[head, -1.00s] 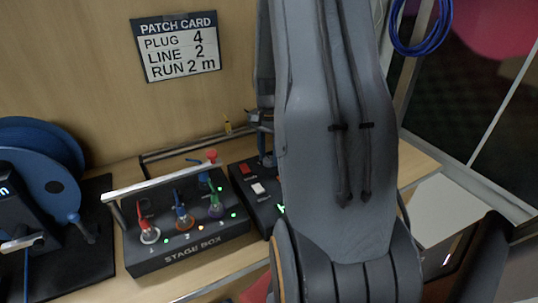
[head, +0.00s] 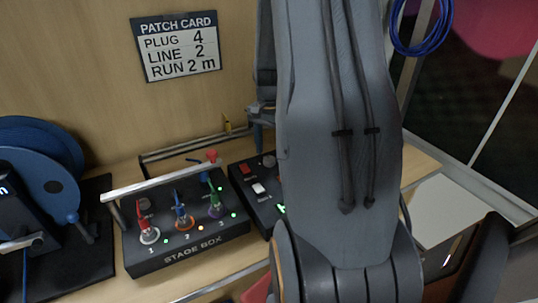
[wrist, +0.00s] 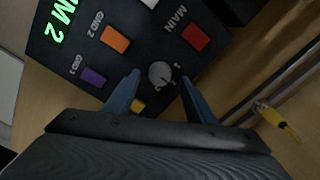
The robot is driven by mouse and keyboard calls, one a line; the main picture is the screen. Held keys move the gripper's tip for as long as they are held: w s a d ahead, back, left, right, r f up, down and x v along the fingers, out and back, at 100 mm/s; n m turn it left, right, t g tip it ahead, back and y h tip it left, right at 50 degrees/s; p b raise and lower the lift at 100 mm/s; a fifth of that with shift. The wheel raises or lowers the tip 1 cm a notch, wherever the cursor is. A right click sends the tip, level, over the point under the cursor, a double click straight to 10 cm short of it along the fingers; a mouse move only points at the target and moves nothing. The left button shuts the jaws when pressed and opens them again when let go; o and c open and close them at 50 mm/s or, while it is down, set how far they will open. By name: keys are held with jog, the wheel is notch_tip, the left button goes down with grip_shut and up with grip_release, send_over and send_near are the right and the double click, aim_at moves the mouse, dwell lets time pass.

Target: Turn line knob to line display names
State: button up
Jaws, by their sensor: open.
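A round grey knob (wrist: 161,74) sits on a black panel (wrist: 65,50), with small marks beside it, in the wrist view. It also shows in the head view (head: 269,160) at the back of the black box right of the stage box. My gripper (wrist: 160,84) is open, its two blue fingers on either side of the knob in the wrist picture. In the head view my gripper (head: 261,118) is above and apart from the knob, partly hidden by my arm. A green lit display (wrist: 56,22) on the panel shows a 2 and is cut off by the frame.
The panel has a red MAIN button (wrist: 196,37), orange (wrist: 115,39) and purple (wrist: 93,78) buttons. The stage box (head: 190,250) has several plugs and a bar. The patch card (head: 176,46) reads plug 4, line 2, run 2 m. A blue reel (head: 45,180) stands left.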

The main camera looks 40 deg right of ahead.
aim_at(269, 158)
notch_tip(269, 158, up, 6)
jog(key=shift+f+b, duration=0.15)
jog(key=shift+b, duration=0.35)
